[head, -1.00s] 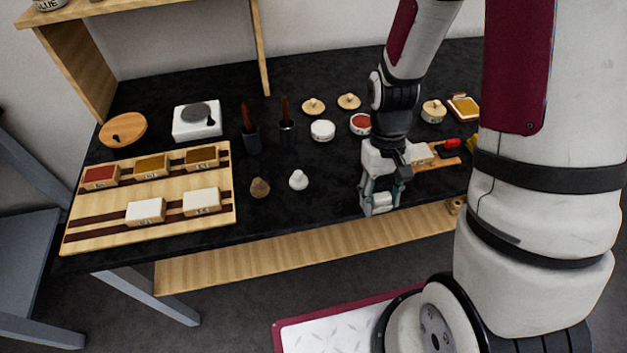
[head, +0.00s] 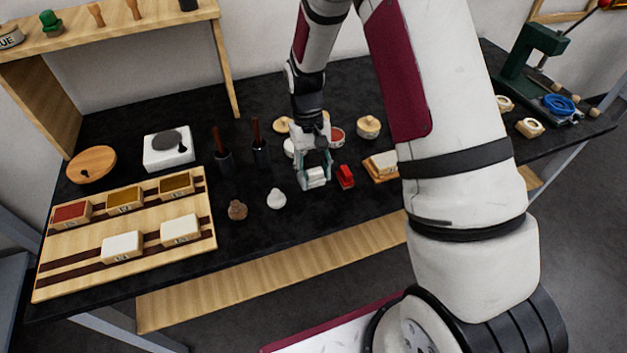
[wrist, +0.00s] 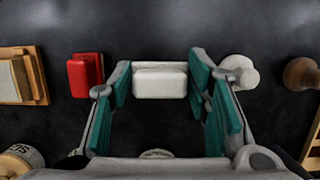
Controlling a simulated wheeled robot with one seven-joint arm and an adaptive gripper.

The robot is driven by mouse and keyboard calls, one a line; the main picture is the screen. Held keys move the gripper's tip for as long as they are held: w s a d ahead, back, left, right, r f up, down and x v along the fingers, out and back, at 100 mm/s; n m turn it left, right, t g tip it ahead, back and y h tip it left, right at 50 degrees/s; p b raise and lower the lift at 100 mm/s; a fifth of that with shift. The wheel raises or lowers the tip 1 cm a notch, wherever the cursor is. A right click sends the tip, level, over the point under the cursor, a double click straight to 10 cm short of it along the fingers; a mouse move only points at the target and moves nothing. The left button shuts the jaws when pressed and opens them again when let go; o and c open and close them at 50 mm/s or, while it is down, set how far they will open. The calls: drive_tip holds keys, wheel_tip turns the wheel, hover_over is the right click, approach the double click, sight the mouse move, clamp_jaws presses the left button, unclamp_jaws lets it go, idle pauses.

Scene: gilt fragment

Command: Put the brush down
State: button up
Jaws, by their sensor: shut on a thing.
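My gripper (head: 314,172) is over the black table, between the small white knob-like piece and a red block. Its teal finger pads are closed on a white, rounded block (wrist: 160,81), which I take to be the brush; no bristles can be made out. The block also shows at the fingertips in the head view (head: 315,178). Whether its underside touches the table I cannot tell.
The red block (head: 345,177) stands close to the right of my gripper, with a wooden board (head: 381,173) beyond it. A white knob-like piece (head: 276,199) and a brown one (head: 238,210) are to the left. Pots stand behind. The table (head: 300,222) is clear in front.

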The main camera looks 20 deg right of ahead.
sight(313, 181)
drive_tip(key=shift+w+f+p, duration=0.2)
drive_tip(key=shift+f+p, duration=0.2)
drive_tip(key=shift+f, duration=1.35)
drive_tip(key=shift+f, duration=0.1)
drive_tip(key=o, duration=1.1)
drive_tip(key=shift+f, duration=0.1)
